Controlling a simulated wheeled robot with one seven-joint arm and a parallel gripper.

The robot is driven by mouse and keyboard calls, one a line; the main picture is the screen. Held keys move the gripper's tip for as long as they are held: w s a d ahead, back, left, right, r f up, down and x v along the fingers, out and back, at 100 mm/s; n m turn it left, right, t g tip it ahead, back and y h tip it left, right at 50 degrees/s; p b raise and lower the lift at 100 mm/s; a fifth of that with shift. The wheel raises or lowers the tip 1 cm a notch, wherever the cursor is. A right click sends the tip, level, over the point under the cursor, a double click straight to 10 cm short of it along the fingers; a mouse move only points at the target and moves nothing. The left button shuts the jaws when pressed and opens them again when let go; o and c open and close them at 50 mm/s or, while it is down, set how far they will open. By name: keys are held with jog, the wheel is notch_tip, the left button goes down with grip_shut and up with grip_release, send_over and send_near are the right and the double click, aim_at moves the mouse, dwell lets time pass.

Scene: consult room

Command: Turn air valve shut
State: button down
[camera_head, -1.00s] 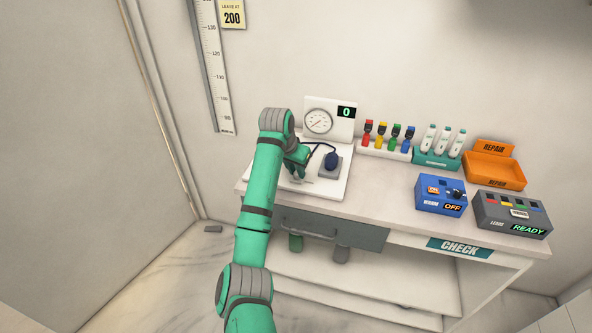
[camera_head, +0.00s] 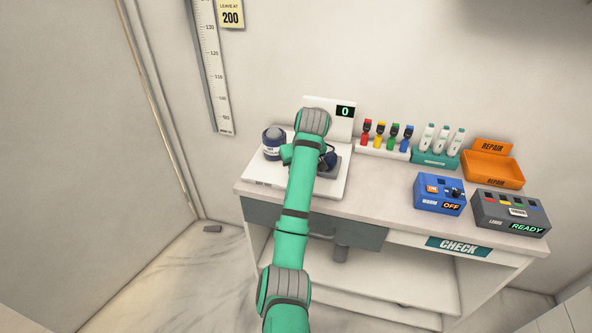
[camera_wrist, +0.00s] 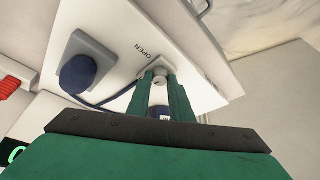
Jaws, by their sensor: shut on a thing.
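The air valve (camera_wrist: 158,73) shows in the wrist view as a small light grey knob on the white board, beside the printed word OPEN. My gripper (camera_wrist: 160,88) is shut on it, one green finger on each side. The dark blue squeeze bulb (camera_wrist: 78,75) sits on a grey block left of my fingers, with a blue tube running from it. In the head view the bulb (camera_head: 331,159) is partly covered by my arm. My fingertips and the valve are hidden there, as is the gauge dial. The display (camera_head: 345,112) reads 0.
A navy cuff roll (camera_head: 272,144) stands on the board's left part.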

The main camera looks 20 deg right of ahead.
jog(key=shift+f+n+y, duration=0.15)
jog(key=shift+n+y, duration=0.15)
jog(key=shift+n, duration=0.5)
jog(key=c, duration=1.6)
grip_release()
